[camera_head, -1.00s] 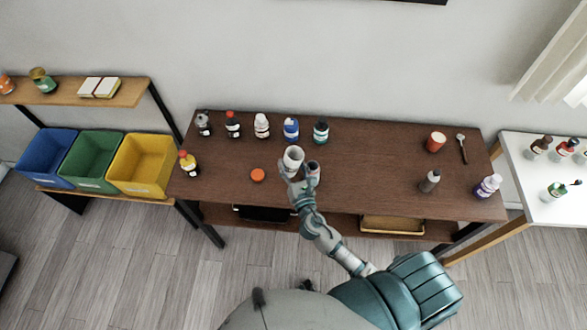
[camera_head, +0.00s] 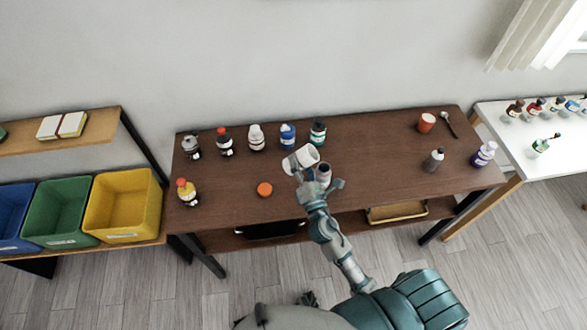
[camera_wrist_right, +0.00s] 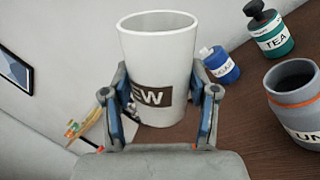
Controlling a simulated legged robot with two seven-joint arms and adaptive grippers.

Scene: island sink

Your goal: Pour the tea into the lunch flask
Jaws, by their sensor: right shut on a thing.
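My right gripper (camera_head: 310,180) is shut on a white cup (camera_head: 300,158), which it holds tilted above the dark wooden table (camera_head: 380,160). In the right wrist view the cup (camera_wrist_right: 158,62) sits between both fingers (camera_wrist_right: 160,110), its label partly hidden and ending in "EW". Its contents cannot be seen. The lunch flask (camera_head: 323,173) stands just right of the cup. In the wrist view this grey flask (camera_wrist_right: 290,88) has an orange band, an open dark mouth and a partly cut-off label. A teal bottle (camera_wrist_right: 270,38) labelled "TEA" stands behind it, also visible in the head view (camera_head: 318,134). My left gripper is not in view.
An orange lid (camera_head: 264,189) lies left of the gripper. A blue bottle (camera_head: 288,135) and several others line the back edge. A red cup (camera_head: 426,122), spoon (camera_head: 449,124), grey bottle (camera_head: 433,160) and purple-labelled bottle (camera_head: 483,154) stand right. The table's middle right is clear.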

